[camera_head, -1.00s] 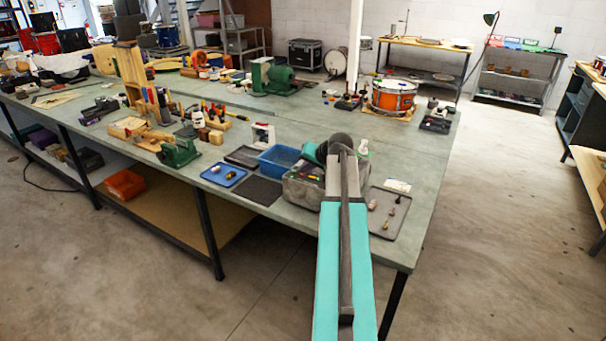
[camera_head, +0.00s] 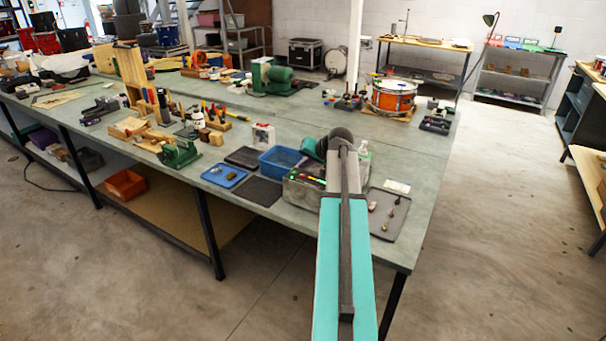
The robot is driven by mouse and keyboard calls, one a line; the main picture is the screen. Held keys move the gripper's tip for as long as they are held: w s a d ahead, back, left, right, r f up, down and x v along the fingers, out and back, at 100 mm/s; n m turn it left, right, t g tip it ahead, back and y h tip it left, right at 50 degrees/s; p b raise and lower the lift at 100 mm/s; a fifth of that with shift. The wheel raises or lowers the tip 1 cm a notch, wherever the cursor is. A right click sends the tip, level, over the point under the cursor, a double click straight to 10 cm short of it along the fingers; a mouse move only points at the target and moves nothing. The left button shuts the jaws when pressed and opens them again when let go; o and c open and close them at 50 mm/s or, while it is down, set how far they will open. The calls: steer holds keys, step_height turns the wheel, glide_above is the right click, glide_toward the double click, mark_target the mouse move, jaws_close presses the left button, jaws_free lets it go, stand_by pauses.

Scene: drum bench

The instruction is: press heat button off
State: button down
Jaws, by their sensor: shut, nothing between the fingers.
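A grey box-shaped unit (camera_head: 298,192) stands near the front right of the bench. Small red and green spots (camera_head: 310,180) show on its front, too small to tell apart as buttons. No button marked as heat can be read. My teal and grey arm reaches forward over the unit and hides its right part. The arm's far end bends down behind its dark round joint. My gripper is hidden there, so its fingers and any contact with the unit cannot be seen.
A blue bin (camera_head: 281,161) and a dark mat (camera_head: 258,192) lie left of the unit. A dark tray (camera_head: 386,222) with small parts lies right of it. The bench's right end (camera_head: 430,180) is mostly clear.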

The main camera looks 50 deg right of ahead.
steer(key=shift+r+p, duration=1.05)
steer(key=shift+r, duration=1.35)
